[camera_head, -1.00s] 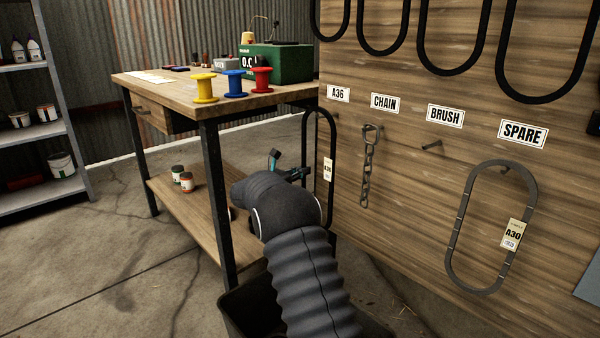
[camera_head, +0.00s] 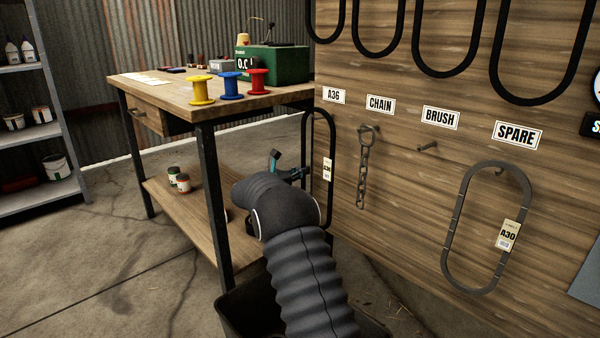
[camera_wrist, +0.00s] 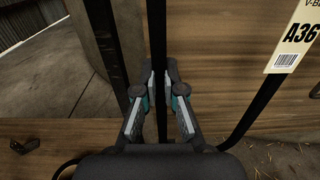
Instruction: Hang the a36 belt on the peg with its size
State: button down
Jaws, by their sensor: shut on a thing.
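The black A36 belt (camera_head: 332,155) is a tall narrow loop with a white A36 tag (camera_head: 327,169), upright beside the left edge of the wooden board. My gripper (camera_head: 290,172) is shut on the belt's left strand, which also runs between the fingers (camera_wrist: 159,88) in the wrist view. The A36 tag (camera_wrist: 295,38) hangs on the other strand there. The A36 label (camera_head: 334,96) is on the board just above the belt's top. Its peg is not clearly visible; I cannot tell whether the belt touches it.
A chain (camera_head: 363,170) hangs under the CHAIN label, and the BRUSH peg (camera_head: 428,147) is bare. A grey A30 belt (camera_head: 447,235) hangs under SPARE. A workbench (camera_head: 150,88) with coloured spools stands left of the board. Black belts hang along the top.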

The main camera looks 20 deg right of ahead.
jog(key=shift+w+d, duration=0.25)
jog(key=shift+d, duration=0.45)
jog(key=shift+f, duration=0.7)
dwell(0.4)
